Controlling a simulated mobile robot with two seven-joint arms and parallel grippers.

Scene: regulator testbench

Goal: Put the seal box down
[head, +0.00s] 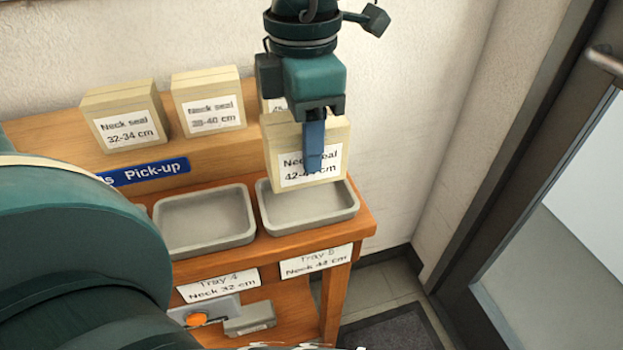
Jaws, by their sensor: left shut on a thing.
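The seal box (335,140) is a cream block with a white label reading "Neck seal 42-4…", partly covered by a blue finger. My left gripper (314,160) comes down from above and is shut on this box, which stays roughly upright. That tray's visible floor is empty. I cannot tell whether the box touches the tray or the shelf behind. My right gripper is not in view.
Another empty grey tray (203,222), labelled Tray 4, stands to the left. Other seal boxes (122,112) (208,95) stand on the raised wooden shelf, one partly hidden behind my gripper. A wall is behind, and a door (530,160) is at the right.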

